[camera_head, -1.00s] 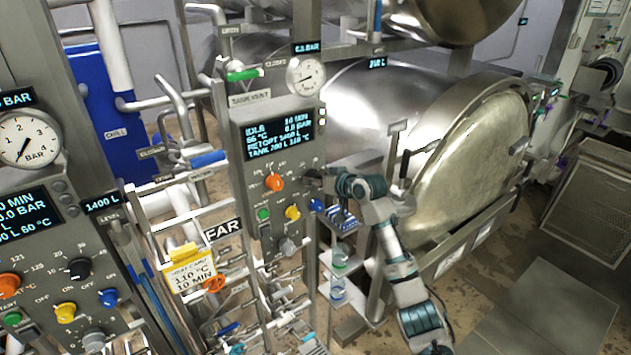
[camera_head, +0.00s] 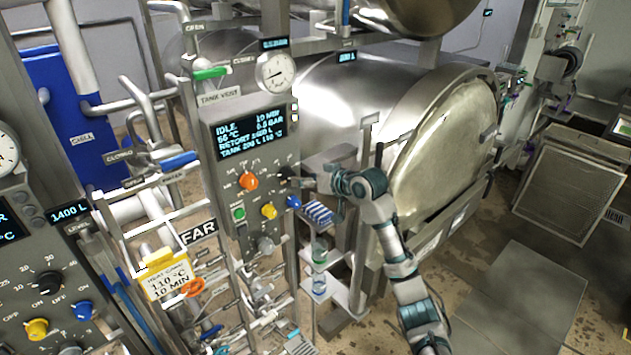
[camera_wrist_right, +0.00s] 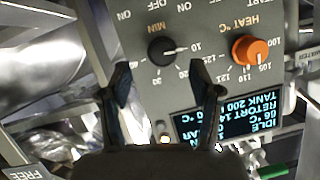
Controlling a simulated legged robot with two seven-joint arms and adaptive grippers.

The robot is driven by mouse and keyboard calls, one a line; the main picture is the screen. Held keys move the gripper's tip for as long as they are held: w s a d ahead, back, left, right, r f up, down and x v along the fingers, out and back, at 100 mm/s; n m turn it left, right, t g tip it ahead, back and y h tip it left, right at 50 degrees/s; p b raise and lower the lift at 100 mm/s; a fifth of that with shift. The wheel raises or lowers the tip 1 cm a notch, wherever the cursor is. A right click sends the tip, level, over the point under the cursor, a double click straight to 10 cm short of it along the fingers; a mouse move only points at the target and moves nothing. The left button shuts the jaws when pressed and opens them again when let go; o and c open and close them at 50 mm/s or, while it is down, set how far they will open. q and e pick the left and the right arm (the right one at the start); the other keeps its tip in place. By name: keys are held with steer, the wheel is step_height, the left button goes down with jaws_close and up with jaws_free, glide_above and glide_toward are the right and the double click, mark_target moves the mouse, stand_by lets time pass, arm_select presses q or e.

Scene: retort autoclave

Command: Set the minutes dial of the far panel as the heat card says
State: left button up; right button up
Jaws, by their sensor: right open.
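The far panel (camera_head: 222,170), beside the FAR sign, has a black minutes dial (camera_head: 284,172) right of its orange heat dial (camera_head: 249,181). The right wrist view shows the black minutes dial (camera_wrist_right: 161,50) upside down, its white mark pointing at 10. The panel's screen (camera_head: 250,134) reads IDLE and 10 MIN. The yellow-edged heat card (camera_head: 167,281) reads 110 °C, 10 MIN. My right gripper (camera_head: 304,181) is just right of the minutes dial in the head view. In the wrist view its fingers (camera_wrist_right: 165,82) are open and empty, apart from the dial. My left gripper is not in view.
A rack of pipes and valves stands below and left. The near panel (camera_head: 25,270) is at the lower left. A large steel vessel (camera_head: 335,105) stands behind my right arm.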

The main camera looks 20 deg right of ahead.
steer(key=v, duration=0.4)
steer(key=shift+s+d, duration=0.15)
steer(key=shift+d, duration=0.05)
